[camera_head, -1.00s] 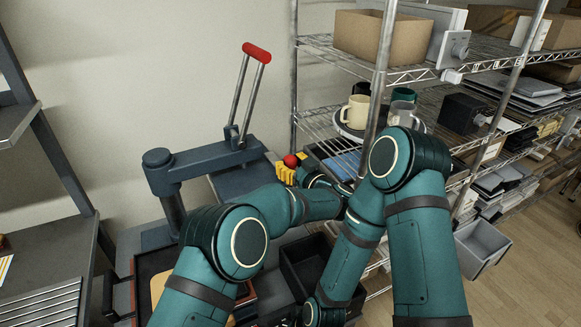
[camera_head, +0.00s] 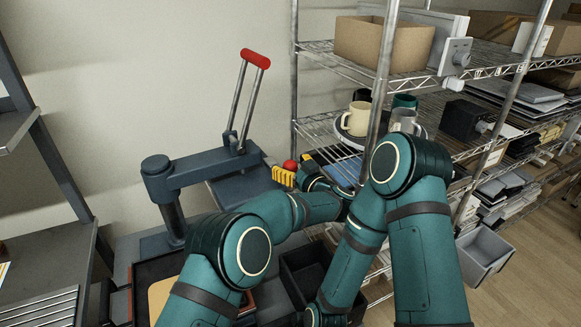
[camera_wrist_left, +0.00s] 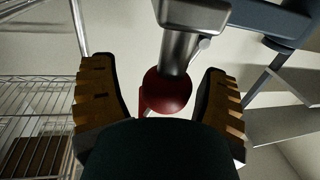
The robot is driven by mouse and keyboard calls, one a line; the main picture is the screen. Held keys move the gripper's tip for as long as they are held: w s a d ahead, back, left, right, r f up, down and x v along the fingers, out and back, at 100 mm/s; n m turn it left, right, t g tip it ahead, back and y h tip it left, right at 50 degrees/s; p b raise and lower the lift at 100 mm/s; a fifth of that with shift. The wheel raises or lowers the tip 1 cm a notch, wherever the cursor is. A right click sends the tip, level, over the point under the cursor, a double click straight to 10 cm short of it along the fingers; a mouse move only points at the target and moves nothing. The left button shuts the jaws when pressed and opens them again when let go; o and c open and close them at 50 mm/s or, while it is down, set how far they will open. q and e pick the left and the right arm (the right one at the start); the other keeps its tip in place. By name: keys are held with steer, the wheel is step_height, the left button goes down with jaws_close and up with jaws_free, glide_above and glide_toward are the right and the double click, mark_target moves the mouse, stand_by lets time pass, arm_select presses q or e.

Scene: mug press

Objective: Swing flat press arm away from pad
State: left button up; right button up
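The dark blue flat press arm (camera_head: 208,169) reaches right from its post (camera_head: 172,215) over a dark press bed (camera_head: 225,190). A lever with a red grip (camera_head: 256,59) stands up from it. A red ball knob (camera_head: 290,164) sits near the arm's right end. My left gripper (camera_head: 292,168) has its yellow-padded fingers on either side of this knob. In the left wrist view the red knob (camera_wrist_left: 168,92) is between the open fingers (camera_wrist_left: 165,100), with gaps on both sides. The pad cannot be told apart clearly. My right gripper is out of view.
A wire shelf stands at right, close to my left gripper, with a cream mug (camera_head: 355,117) and other mugs on a round tray. A black open bin (camera_head: 305,270) is below my arms. A dark bench (camera_head: 45,255) stands at left.

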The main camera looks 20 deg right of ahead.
arm_select(q)
steer(key=shift+s+r, duration=0.15)
steer(key=shift+r, duration=0.05)
step_height(320, 180, up, 10)
steer(key=shift+f, duration=0.15)
stand_by(0.7)
